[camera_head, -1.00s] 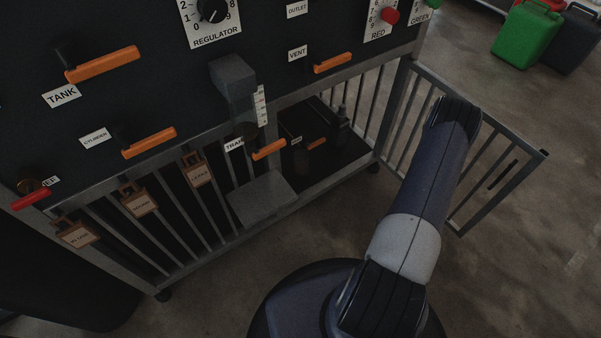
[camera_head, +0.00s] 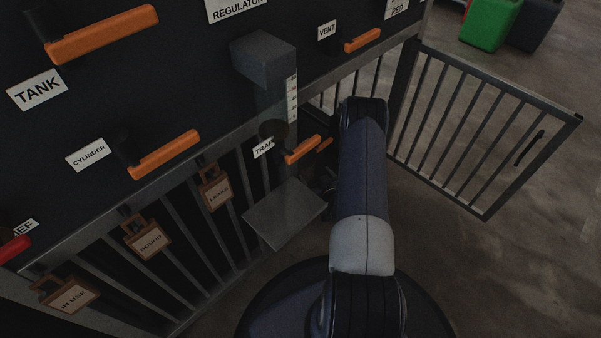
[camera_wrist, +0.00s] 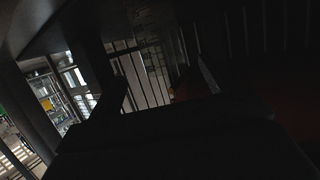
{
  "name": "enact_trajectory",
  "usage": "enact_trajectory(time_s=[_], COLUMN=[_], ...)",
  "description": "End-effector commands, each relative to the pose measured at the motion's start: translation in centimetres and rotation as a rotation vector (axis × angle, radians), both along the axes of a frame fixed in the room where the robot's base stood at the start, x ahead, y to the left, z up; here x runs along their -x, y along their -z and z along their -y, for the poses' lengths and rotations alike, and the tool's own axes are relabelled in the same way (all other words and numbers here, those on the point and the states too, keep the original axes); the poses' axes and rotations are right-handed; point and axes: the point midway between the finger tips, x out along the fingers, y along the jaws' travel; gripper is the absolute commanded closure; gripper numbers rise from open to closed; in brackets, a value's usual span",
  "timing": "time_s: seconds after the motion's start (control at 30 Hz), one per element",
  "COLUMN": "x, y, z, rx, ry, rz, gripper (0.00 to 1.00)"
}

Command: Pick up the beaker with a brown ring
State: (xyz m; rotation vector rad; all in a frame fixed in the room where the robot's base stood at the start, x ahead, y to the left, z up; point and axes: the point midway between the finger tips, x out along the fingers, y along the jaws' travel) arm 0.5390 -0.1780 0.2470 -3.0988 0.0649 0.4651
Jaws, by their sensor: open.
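I cannot make out a beaker with a brown ring in either view. My arm bends at its elbow in front of the rack's barred lower part in the head view, and its far end is hidden behind my own arm.
A barred gate (camera_head: 487,133) stands open at the right. A flat grey plate (camera_head: 285,214) juts out left of my arm. Orange handles, such as the trap handle (camera_head: 302,151), stick out from the black panel. Bars (camera_wrist: 145,80) show in the wrist view.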

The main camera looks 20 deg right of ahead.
Motion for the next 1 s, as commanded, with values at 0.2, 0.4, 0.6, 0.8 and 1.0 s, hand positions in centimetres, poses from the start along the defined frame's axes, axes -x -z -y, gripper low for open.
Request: enact_trajectory(time_s=[0.2, 0.4, 0.6, 0.8, 1.0], x=[-2.6, -4.2, -6.9, -7.8, -7.8], y=[0.9, 1.6, 2.4, 2.4, 2.4], z=[0.1, -0.1, -0.1, -0.1, -0.1], rx=[0.001, 0.002, 0.002, 0.002, 0.001], ry=[0.001, 0.0, 0.0, 0.003, 0.003], rz=[0.0, 0.0, 0.001, -0.001, -0.002], gripper=[0.19, 0.19, 0.19, 0.19, 0.22])
